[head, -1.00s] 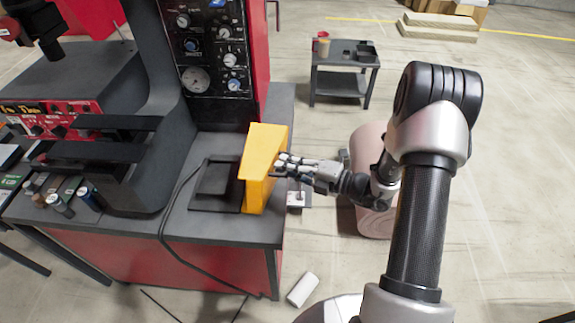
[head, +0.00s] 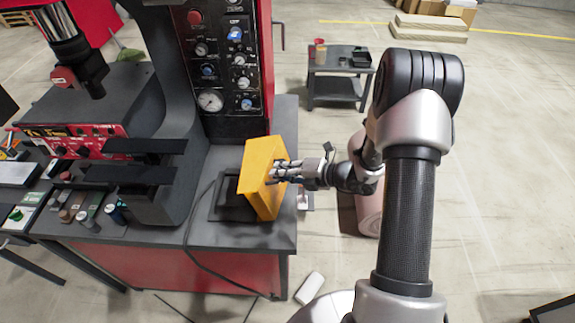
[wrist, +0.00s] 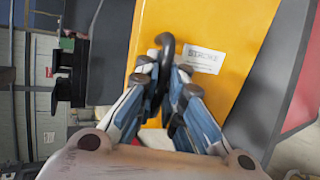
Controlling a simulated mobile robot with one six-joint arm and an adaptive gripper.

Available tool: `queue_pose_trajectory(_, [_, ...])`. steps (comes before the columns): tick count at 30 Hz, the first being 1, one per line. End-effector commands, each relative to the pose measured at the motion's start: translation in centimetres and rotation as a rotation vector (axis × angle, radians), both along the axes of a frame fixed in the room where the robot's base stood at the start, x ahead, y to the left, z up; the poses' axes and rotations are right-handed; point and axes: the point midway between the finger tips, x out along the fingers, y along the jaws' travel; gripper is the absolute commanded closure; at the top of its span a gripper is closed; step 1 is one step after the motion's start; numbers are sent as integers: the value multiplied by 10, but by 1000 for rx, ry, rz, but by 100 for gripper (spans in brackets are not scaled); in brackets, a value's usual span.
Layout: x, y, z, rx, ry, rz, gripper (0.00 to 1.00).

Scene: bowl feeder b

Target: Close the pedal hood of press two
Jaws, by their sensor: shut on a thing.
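The yellow pedal hood (head: 256,178) stands on the dark press table at the front of the press, tilted to the left over a black base (head: 222,204). The base is partly hidden by the hood. My gripper (head: 276,171) is at the hood's right face. In the wrist view, my gripper (wrist: 163,85) is shut on a black curved handle (wrist: 165,46) on the yellow hood face (wrist: 235,28). A white label (wrist: 204,60) sits beside the handle. Whether a pedal lies under the hood is hidden.
The press's control panel (head: 222,60) rises behind the hood. A black cable (head: 190,225) runs down the table front to the floor. Small cylinders (head: 90,220) stand at the table's left. A small dark side table (head: 337,85) stands on open floor behind.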

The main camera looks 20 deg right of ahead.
Motion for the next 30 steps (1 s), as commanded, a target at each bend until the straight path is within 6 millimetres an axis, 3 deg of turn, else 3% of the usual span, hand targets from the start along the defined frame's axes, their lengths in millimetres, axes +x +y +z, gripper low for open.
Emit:
queue_pose_trajectory(1, [3, 12, 14, -43, 12, 9, 100])
queue_pose_trajectory(10, [20, 62, 22, -315, 94, 10, 100])
queue_pose_trajectory(30, [54, 170, -3, -912, 295, 10, 100])
